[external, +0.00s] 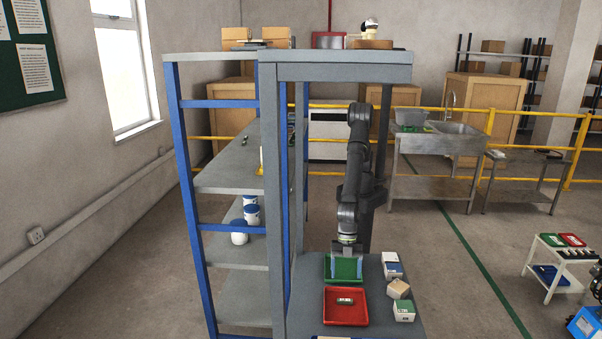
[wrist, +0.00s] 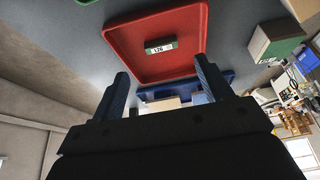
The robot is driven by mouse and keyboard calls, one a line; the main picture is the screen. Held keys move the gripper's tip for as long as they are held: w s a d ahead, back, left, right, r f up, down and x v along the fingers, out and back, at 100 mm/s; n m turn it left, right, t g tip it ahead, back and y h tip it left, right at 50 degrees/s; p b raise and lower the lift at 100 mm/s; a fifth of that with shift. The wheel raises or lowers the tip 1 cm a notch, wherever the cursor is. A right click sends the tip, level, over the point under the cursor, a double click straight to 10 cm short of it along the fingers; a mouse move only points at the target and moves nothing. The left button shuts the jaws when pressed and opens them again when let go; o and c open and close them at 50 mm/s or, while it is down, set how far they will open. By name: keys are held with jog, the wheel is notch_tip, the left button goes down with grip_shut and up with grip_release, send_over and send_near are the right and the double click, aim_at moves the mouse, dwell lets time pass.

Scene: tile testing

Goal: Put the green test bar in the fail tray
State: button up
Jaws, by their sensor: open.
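The green test bar (wrist: 161,45), with a white label and dark print, lies in the red tray in the wrist view. In the external view the bar (external: 345,301) looks small and dark with a pale top. The red tray (external: 329,316) stands on the grey table; its rim also shows in the wrist view (wrist: 119,37). No fail marking is legible on it. My gripper (external: 346,264) is open and empty, with its fingers in front of the green tray (external: 345,281). In the wrist view the two fingers (wrist: 161,75) are spread apart, with nothing between them.
Several small boxes (external: 397,289) stand along the table's right side. A blue tray (wrist: 220,79) shows past the red one in the wrist view. Shelving with blue posts (external: 188,180) rises left of the table. An upper shelf (external: 335,70) is above my arm.

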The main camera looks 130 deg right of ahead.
aim_at(345, 299)
jog(key=shift+v, duration=2.05)
jog(key=x, duration=1.2)
jog(key=shift+f, duration=0.15)
jog(key=shift+r, duration=1.2)
jog(key=shift+f, duration=0.1)
